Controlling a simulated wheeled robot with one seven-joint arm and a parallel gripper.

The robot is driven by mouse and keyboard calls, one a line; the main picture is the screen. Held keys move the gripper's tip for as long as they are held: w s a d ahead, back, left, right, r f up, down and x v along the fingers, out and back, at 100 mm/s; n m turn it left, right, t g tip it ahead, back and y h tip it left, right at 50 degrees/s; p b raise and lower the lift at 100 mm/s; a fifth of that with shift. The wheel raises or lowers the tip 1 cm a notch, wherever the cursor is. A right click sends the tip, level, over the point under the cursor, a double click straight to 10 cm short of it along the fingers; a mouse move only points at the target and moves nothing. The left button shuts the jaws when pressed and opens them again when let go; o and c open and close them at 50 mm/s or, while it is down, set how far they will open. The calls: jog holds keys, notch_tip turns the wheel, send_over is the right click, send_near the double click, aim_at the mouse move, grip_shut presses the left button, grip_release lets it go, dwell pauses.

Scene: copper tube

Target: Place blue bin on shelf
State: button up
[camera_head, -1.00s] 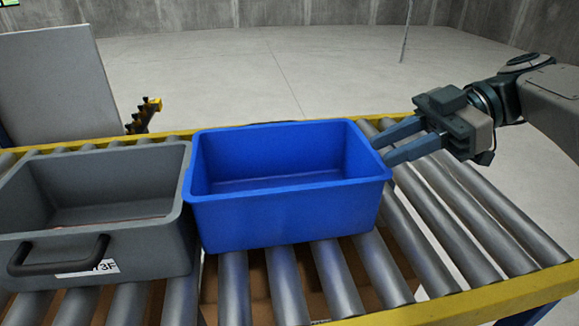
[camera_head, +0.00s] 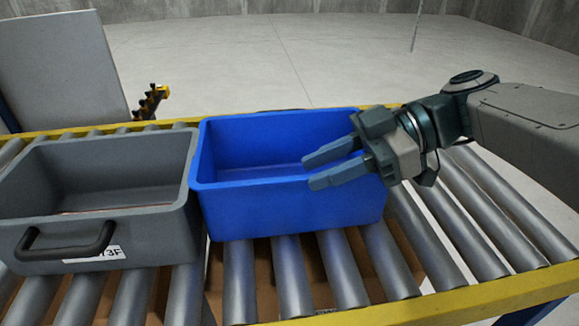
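The blue bin (camera_head: 260,212) is an open, empty-looking rectangular tub standing upright on the metal rollers. My gripper (camera_head: 305,173) is in front of or over the right part of the bin, its fingers pointing left and hiding part of the bin's right side and rim. The two fingers are apart with a gap between them and nothing in it. I cannot tell whether the fingers touch the bin. No shelf can be made out for certain.
A grey bin (camera_head: 125,222) with a dark handle stands close to the blue bin's left side. The rollers (camera_head: 470,235) to the right are free. A yellow rail (camera_head: 450,303) edges the conveyor. A grey panel (camera_head: 55,70) stands behind at left.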

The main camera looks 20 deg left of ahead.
jog(key=shift+x, duration=1.1)
grip_shut()
dwell(0.6)
